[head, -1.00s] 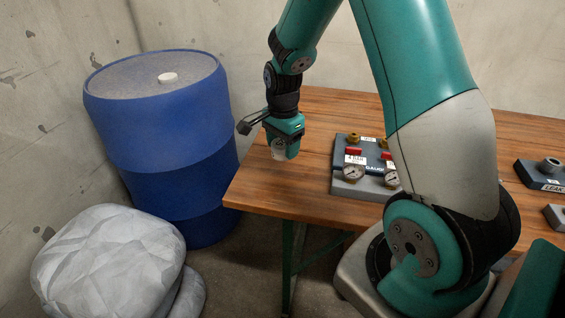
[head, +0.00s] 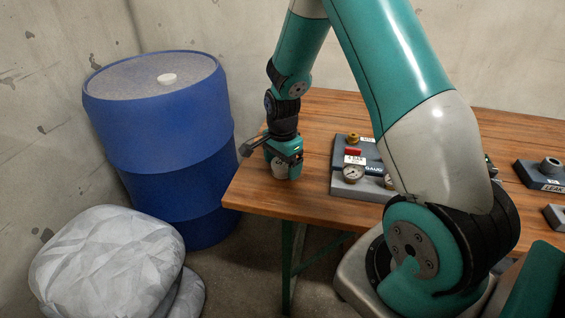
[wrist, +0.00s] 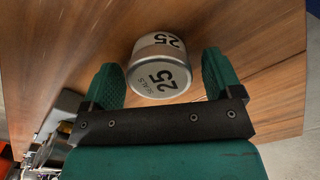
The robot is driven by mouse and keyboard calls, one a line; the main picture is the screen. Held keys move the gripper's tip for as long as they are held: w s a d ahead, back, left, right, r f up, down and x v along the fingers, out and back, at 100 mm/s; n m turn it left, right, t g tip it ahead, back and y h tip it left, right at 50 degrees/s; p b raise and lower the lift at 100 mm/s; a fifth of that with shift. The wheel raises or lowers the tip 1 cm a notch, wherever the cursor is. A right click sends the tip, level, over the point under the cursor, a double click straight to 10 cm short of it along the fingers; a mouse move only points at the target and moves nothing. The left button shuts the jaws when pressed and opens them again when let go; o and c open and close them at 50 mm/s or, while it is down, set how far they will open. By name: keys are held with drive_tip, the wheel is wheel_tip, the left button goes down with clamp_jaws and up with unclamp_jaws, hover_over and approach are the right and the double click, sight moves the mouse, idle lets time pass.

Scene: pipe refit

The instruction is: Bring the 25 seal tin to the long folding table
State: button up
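The 25 seal tin (wrist: 160,78) is a small light-grey can marked "25 SEALS" on its lid and "25" on its side. My gripper (head: 284,166) points down around the tin in the head view. In the wrist view my green fingers (wrist: 162,64) flank the tin, with narrow gaps showing beside it. The gripper looks open.
A gauge block (head: 350,188) with dials stands right of the gripper on the table. Further right is a block labelled "LEAK" (head: 545,177). A blue drum (head: 160,130) stands left of the table, with a grey sack-like lump (head: 105,260) in front. Bare tabletop surrounds the tin.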

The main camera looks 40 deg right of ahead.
drive_tip(key=shift+r, duration=0.1)
wheel_tip(320, 180, up, 11)
drive_tip(key=s+a+r+n+y, duration=0.1)
drive_tip(key=s+a+r+n, duration=0.45)
drive_tip(key=a, duration=0.25)
drive_tip(key=s+a+r+n+y, duration=0.1)
drive_tip(key=s+a+r+n, duration=0.3)
drive_tip(key=a+n, duration=0.3)
drive_tip(key=s+a+r+n+y, duration=0.2)
drive_tip(key=s+a+n, duration=0.6)
drive_tip(key=s+n, duration=0.4)
drive_tip(key=shift+s+r, duration=0.3)
drive_tip(key=shift+s, duration=0.1)
drive_tip(key=shift+r+p, duration=0.15)
drive_tip(key=shift+p, duration=0.15)
